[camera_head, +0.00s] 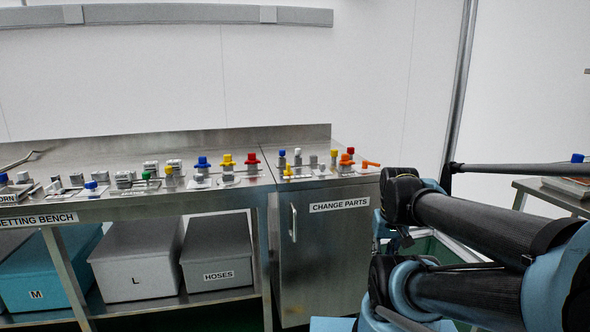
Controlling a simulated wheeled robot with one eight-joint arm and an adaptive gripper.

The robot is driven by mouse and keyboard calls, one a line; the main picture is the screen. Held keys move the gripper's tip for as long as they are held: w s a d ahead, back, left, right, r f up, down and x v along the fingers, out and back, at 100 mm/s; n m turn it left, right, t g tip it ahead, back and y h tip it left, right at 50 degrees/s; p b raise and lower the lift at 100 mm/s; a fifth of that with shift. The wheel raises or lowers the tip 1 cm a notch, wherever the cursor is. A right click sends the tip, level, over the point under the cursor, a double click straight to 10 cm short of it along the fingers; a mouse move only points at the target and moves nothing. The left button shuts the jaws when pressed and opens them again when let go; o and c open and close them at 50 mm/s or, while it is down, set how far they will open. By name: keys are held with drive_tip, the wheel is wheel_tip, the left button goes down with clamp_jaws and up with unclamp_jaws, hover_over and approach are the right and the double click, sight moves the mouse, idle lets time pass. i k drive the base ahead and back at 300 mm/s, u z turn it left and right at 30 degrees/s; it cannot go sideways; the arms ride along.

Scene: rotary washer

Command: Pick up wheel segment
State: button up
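I cannot single out a wheel segment by its shape. Several small metal parts with coloured tops stand on the steel bench. They include a part with a blue top (203,162), one with a yellow top (227,160) and one with a red top (252,158). More small parts, including an orange-topped one (346,160) and an orange part (370,164), stand above the cabinet labelled CHANGE PARTS (325,250). My arm's dark links fill the right side, in front of the cabinet's right edge. My gripper does not show.
The bench has a raised back edge (200,145). A metal pole (462,80) and another table (555,198) stand at the right.

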sight(345, 160)
drive_tip(key=z, duration=1.25)
drive_tip(key=k, duration=0.9)
drive_tip(key=u, duration=0.7)
drive_tip(key=i, duration=1)
